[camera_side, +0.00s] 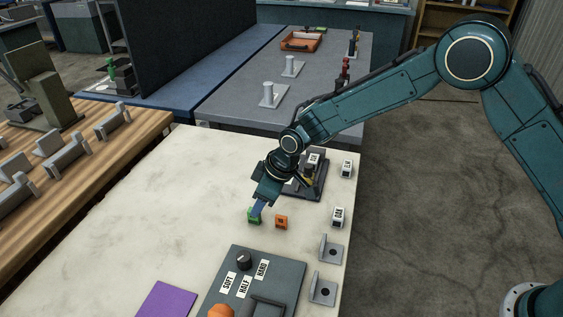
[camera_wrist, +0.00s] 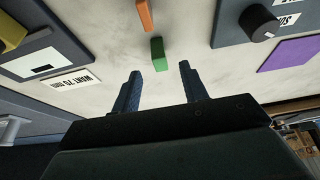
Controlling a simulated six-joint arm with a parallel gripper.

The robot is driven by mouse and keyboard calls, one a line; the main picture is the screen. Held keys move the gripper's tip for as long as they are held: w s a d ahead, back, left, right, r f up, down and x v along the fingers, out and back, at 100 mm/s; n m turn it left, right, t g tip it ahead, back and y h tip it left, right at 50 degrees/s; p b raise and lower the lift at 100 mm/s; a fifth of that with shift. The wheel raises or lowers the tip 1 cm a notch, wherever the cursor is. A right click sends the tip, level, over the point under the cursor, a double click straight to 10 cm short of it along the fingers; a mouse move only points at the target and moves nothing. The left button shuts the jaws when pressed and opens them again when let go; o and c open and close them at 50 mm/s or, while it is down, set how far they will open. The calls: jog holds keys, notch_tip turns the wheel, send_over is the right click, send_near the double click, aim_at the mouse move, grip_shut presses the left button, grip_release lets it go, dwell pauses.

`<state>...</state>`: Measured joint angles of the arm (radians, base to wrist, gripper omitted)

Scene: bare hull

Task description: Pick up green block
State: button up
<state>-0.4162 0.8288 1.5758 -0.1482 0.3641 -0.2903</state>
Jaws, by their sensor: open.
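A small green block (camera_side: 253,216) lies on the pale tabletop in the side view, left of a small orange block (camera_side: 281,222). My gripper (camera_side: 257,208) is right above or beside the green block and partly covers it; contact cannot be told. In the wrist view the green block (camera_wrist: 158,54) shows beyond the fingertips, roughly in line with the gap between them. The orange block (camera_wrist: 145,15) shows just past it. My gripper (camera_wrist: 160,70) is open, its two blue fingers apart with nothing between them.
A dark panel with a knob (camera_side: 243,259) and labels stands in front, beside a purple square (camera_side: 166,299). Grey brackets (camera_side: 330,252) and labelled white blocks (camera_side: 338,217) line the table's right edge. A dark fixture (camera_side: 312,185) sits behind my gripper. The tabletop's left part is clear.

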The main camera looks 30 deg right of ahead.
jog(key=shift+f, duration=0.1)
jog(key=shift+x, duration=2.5)
grip_shut()
